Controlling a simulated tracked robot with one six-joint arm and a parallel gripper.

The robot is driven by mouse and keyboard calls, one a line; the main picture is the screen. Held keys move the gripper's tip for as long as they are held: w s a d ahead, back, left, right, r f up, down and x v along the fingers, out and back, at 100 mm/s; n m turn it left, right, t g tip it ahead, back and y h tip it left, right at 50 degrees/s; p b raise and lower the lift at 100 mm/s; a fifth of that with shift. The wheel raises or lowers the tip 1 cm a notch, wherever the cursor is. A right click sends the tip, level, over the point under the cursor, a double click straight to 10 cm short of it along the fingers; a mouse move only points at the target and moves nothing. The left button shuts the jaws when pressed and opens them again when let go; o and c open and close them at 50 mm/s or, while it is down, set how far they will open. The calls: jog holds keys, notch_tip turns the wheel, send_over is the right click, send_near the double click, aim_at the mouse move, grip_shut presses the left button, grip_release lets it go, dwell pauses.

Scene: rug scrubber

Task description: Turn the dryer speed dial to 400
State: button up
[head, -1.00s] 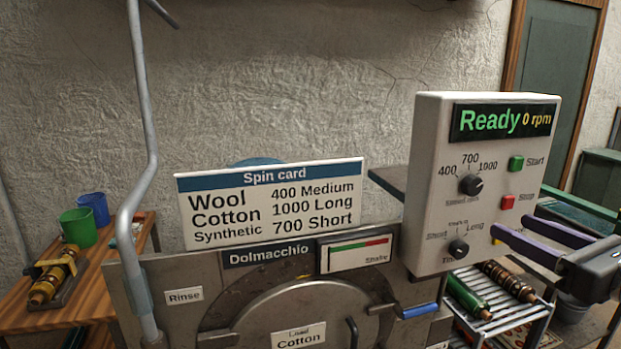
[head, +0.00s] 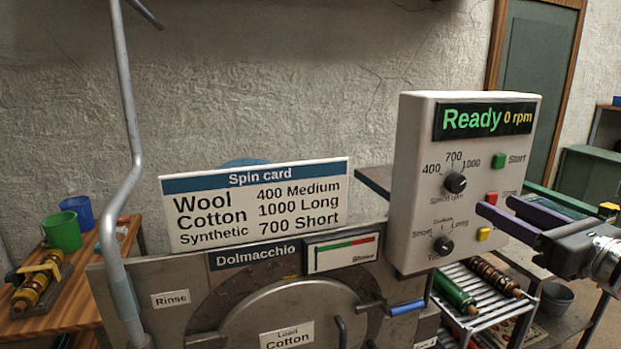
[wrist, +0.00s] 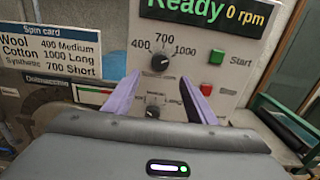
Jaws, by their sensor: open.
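The dryer speed dial (head: 455,182) is a black round knob on the white control panel (head: 407,225), with 400, 700 and 1000 printed around its top. In the wrist view the dial (wrist: 160,62) shows just beyond and between my fingertips; its pale mark seems to point to the upper right, but it is too small to be sure. My gripper (head: 500,205) has purple fingers, is open and empty, and is in front of the panel, lower and to the right of the dial in the head view. The display (head: 485,119) reads Ready, 0 rpm.
A second black dial (head: 443,245) for time sits below the speed dial. Green start (head: 499,160), red stop (head: 492,198) and yellow (head: 484,235) buttons are close to my fingers. The spin card (head: 255,205) lists Wool 400 Medium.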

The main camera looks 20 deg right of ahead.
aim_at(459, 187)
jog(key=shift+w+a, duration=0.15)
jog(key=shift+w, duration=5.25)
jog(key=c, duration=1)
jog(key=shift+a, duration=0.15)
jog(key=shift+c, duration=0.2)
